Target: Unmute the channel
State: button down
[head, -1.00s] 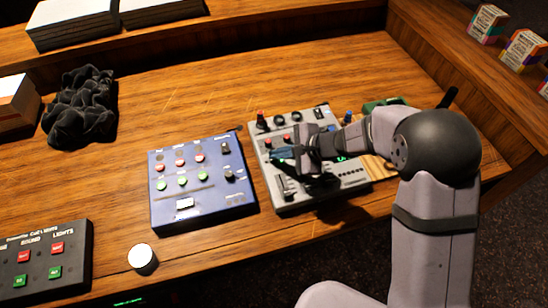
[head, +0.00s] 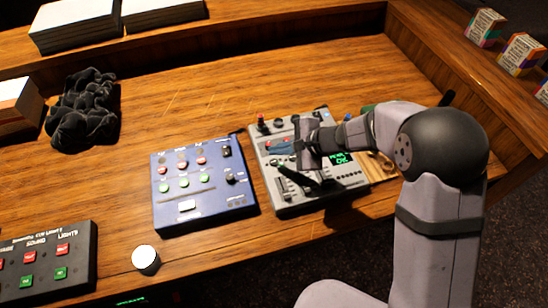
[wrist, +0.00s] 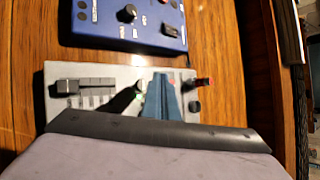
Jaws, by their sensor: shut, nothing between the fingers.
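The grey mixing desk (head: 282,202) lies on the wooden table, right of a blue panel. It has dark and red knobs along its far edge and a small screen (head: 340,159) with green text. My gripper (head: 277,147) is over the desk's left part, its bluish fingers shut and empty, near the red buttons. In the wrist view the shut fingers (wrist: 163,97) point at the desk (wrist: 68,72) beside a small green-lit spot. A fader (wrist: 82,86) shows to their left and a red knob (wrist: 203,82) to their right. My gripper hides part of the desk; I cannot tell whether the fingertips touch it.
The blue panel (head: 185,213) with red and green buttons is close on the left. A white round knob (head: 145,259) and a black lights panel (head: 60,246) are at the front left. A dark crumpled cloth (head: 84,110) lies further back.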

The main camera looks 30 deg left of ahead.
aim_at(278, 165)
notch_tip(278, 165, up, 3)
jog(key=shift+r+p, duration=0.15)
jog(key=shift+p, duration=0.85)
jog(key=s+d+n+h, duration=0.3)
jog(key=s+d, duration=0.1)
jog(key=d, duration=0.9)
jog(key=s+d+r+n+h, duration=0.1)
jog(key=s+d+n+h, duration=0.2)
jog(key=d, duration=1)
jog(key=s+d+r+n+h, duration=0.1)
jog(key=s+d+n+h, duration=0.2)
jog(key=s+d, duration=0.4)
jog(key=d, duration=0.6)
jog(key=shift+d+n, duration=0.2)
jog(key=shift+n, duration=0.1)
